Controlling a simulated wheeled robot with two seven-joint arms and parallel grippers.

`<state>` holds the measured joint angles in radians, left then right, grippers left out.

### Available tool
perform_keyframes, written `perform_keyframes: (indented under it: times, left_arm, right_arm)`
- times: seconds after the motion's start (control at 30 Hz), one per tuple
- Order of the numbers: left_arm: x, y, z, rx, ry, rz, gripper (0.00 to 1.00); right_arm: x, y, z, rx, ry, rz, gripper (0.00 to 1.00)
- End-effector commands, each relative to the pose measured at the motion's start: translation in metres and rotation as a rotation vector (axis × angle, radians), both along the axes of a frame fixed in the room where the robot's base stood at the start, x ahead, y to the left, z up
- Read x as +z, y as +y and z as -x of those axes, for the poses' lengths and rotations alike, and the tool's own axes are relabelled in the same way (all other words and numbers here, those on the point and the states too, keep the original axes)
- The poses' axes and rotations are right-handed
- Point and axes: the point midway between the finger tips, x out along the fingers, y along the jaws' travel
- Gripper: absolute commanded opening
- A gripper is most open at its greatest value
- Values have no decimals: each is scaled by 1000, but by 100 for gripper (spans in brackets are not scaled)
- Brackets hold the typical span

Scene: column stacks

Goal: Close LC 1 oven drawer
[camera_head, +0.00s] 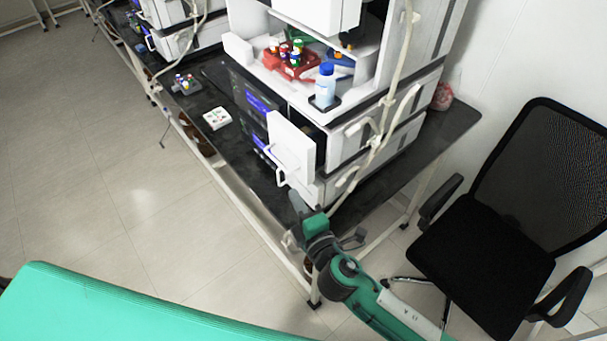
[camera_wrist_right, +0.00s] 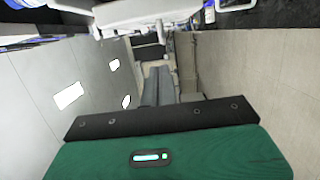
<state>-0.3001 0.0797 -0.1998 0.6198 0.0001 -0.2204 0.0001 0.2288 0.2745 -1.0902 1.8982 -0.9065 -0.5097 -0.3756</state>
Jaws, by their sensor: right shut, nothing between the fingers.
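The oven drawer (camera_head: 292,147) of the LC stack (camera_head: 345,150) has a white front with a handle on its left side. It stands out from the stack, with a dark opening behind its front. My right gripper (camera_head: 296,199) is just below the drawer front, near the table's front edge, and looks apart from it. Its two grey fingers are together and empty in the right wrist view (camera_wrist_right: 158,84). A white part with a handle (camera_wrist_right: 150,12), likely the drawer front, crosses the top of that view. My left gripper is not in view.
A blue-capped bottle (camera_head: 325,85) and a red vial rack (camera_head: 290,62) stand on the stack above the drawer. White tubing (camera_head: 385,110) runs down the stack's side. A black office chair (camera_head: 490,240) is at the right. The floor (camera_head: 120,180) at the left is clear.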

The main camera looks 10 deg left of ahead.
Motion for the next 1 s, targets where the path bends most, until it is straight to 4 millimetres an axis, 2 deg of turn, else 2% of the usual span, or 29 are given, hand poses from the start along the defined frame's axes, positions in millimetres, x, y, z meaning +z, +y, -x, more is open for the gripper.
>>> perform_keyframes:
  times: [0.2,0.4,0.57,1.0]
  left_arm:
    - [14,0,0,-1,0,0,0]
    - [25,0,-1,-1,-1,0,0]
    - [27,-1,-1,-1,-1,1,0]
    - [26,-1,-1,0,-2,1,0]
  right_arm:
    - [3,26,-33,0,-1,1,0]
    - [2,7,-56,-2,1,2,0]
    - [0,1,-63,-1,2,0,0]
    - [-1,-3,-67,-1,2,0,0]
